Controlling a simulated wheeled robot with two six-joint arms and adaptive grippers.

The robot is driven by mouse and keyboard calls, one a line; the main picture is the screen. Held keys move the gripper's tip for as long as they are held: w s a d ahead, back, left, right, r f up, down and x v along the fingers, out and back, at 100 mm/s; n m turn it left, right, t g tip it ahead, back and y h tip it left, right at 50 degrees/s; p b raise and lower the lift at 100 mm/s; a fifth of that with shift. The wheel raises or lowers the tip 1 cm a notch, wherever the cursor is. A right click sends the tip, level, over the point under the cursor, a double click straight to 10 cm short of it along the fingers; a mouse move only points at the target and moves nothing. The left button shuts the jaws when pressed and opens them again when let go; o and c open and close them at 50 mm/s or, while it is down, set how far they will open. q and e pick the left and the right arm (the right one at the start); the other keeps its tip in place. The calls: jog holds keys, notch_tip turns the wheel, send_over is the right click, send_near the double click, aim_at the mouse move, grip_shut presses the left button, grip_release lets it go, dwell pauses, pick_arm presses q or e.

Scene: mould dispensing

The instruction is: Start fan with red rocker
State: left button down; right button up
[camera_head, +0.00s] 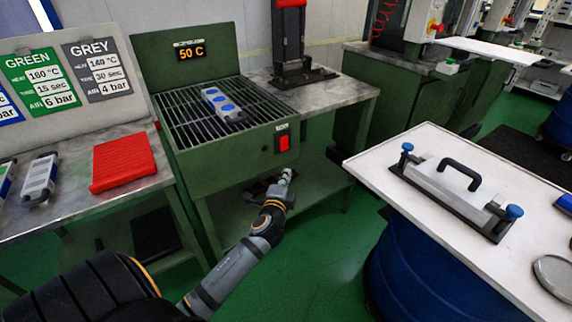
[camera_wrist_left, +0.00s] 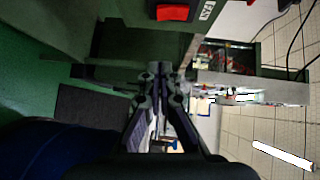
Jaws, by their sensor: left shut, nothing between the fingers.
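The red rocker (camera_head: 284,143) sits on a black plate on the front of the green fan unit (camera_head: 225,160), near its right end. A small label above it reads FAN in the left wrist view, where the rocker (camera_wrist_left: 173,13) shows at the top edge. My left gripper (camera_head: 287,174) is shut and empty, just below the rocker and apart from it. In the left wrist view its closed fingertips (camera_wrist_left: 158,68) point toward the green front, below the rocker. My right gripper is in neither view.
A grey mould with blue spots (camera_head: 222,104) lies on the unit's grille, under a 50 C display (camera_head: 191,53). A white table (camera_head: 450,165) with a handled metal plate stands at right.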

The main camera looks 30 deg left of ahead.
pick_arm(q)
jog(key=shift+r, duration=0.2)
send_near(288, 147)
jog(key=w+d, duration=0.1)
jog(key=w, duration=0.3)
jog(key=a, duration=0.1)
jog(key=w+a, duration=0.1)
jog(key=a+b, duration=0.1)
jog(key=shift+w+f, duration=0.15)
jog(key=shift+f, duration=0.1)
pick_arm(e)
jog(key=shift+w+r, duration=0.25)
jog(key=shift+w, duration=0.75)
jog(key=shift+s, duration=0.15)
